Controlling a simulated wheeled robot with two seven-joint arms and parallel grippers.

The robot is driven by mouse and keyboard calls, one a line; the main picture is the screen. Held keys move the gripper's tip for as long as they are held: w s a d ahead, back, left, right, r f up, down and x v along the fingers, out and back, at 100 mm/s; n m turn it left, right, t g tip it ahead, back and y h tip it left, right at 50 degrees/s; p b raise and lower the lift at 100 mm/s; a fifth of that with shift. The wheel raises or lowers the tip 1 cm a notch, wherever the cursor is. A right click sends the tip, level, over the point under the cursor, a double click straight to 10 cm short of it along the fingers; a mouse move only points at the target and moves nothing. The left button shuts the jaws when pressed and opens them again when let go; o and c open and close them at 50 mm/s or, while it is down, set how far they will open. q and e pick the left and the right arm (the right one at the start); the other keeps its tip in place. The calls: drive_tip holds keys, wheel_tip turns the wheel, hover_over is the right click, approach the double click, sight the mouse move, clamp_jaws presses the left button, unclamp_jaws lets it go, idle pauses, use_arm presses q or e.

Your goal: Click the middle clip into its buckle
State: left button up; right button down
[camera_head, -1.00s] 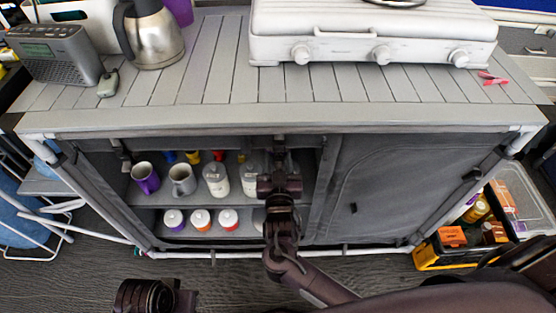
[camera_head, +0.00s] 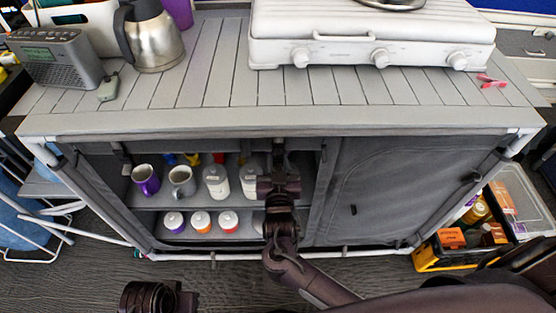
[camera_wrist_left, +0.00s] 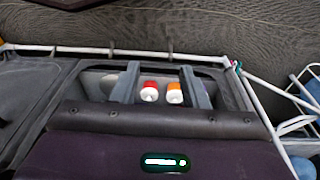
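The middle clip is dark and small under the front edge of the counter, and I cannot make out clip or buckle behind my right gripper. My right gripper (camera_head: 279,163), on the arm that comes in from the lower right, stands upright in front of the cabinet's middle, just below the counter edge. Its fingers are too dark and small to read. A dark part of my left arm (camera_head: 150,298) shows at the bottom left. In the left wrist view my left gripper (camera_wrist_left: 160,85) has its two grey fingers apart, with nothing held between them.
The grey cabinet (camera_head: 285,121) has an open left half with mugs (camera_head: 182,180) and jars (camera_head: 201,221), and a closed grey cover (camera_head: 400,195) at right. A stove (camera_head: 370,35), jug (camera_head: 150,38) and radio (camera_head: 53,60) stand on top. A crate (camera_head: 440,252) sits at right.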

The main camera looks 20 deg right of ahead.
sight(278, 166)
drive_tip(key=r+p, duration=0.1)
drive_tip(key=s+r+p, duration=0.1)
drive_tip(key=r+p, duration=0.1)
drive_tip(key=shift+s+a, duration=0.25)
drive_tip(key=r+p, duration=0.1)
drive_tip(key=s+r+p, duration=0.1)
drive_tip(key=p, duration=0.1)
drive_tip(key=shift+s+a+r, duration=0.2)
drive_tip(key=shift+s, duration=0.05)
use_arm(q)
drive_tip(key=s+a+f, duration=0.1)
drive_tip(key=a+f, duration=0.1)
drive_tip(key=f, duration=0.6)
drive_tip(key=s+a+f+n, duration=0.1)
drive_tip(key=a+f, duration=0.1)
drive_tip(key=f, duration=0.6)
drive_tip(key=shift+s+f+y, duration=0.3)
drive_tip(key=shift+s, duration=0.05)
use_arm(e)
drive_tip(key=c, duration=1.3)
unclamp_jaws()
use_arm(q)
drive_tip(key=shift+s+a+f, duration=0.1)
drive_tip(key=shift+s+f, duration=0.05)
drive_tip(key=shift+f, duration=0.15)
use_arm(e)
drive_tip(key=v, duration=0.8)
drive_tip(key=shift+r, duration=0.1)
